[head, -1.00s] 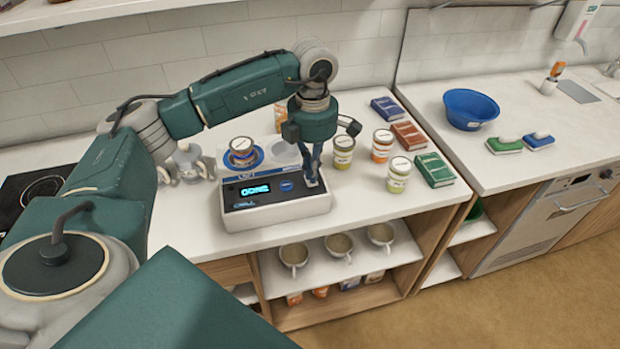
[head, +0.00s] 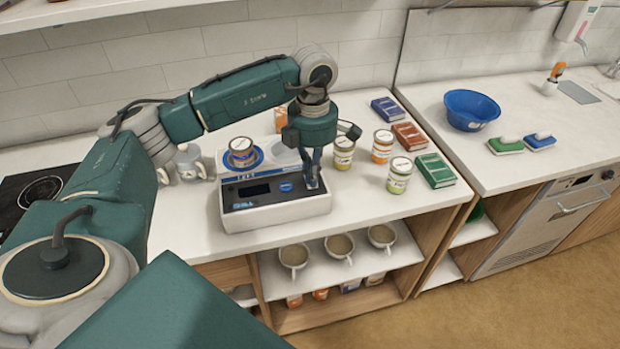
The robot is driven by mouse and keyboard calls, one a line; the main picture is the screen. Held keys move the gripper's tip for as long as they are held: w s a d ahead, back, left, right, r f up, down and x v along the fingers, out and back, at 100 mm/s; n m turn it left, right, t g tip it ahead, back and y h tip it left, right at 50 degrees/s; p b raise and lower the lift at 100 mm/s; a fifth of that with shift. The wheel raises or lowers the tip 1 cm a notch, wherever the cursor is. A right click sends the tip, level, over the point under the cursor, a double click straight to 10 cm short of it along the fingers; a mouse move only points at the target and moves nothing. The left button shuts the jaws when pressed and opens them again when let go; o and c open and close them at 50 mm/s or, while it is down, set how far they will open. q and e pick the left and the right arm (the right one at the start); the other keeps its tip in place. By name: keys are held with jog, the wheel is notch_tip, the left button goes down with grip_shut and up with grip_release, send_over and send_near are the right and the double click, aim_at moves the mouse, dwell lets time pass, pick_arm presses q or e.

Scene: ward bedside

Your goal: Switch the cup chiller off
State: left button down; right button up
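The cup chiller (head: 262,211) is a white box with a dark front panel on the counter. Its display (head: 254,190) is dark, and a blue oval button (head: 286,188) sits right of it. A can with an orange and blue label (head: 241,150) stands on the blue ring on its top left; the pale round spot at top right looks empty. My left gripper (head: 313,186) points down at the right end of the panel, its fingertips together at or just above the surface. The fingers hide what is under them; contact is unclear. My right gripper is out of view.
Cups (head: 338,246) sit on the shelf below.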

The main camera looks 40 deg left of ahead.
pick_arm(q)
jog(key=shift+r+p, duration=2.15)
jog(key=shift+r, duration=1.4)
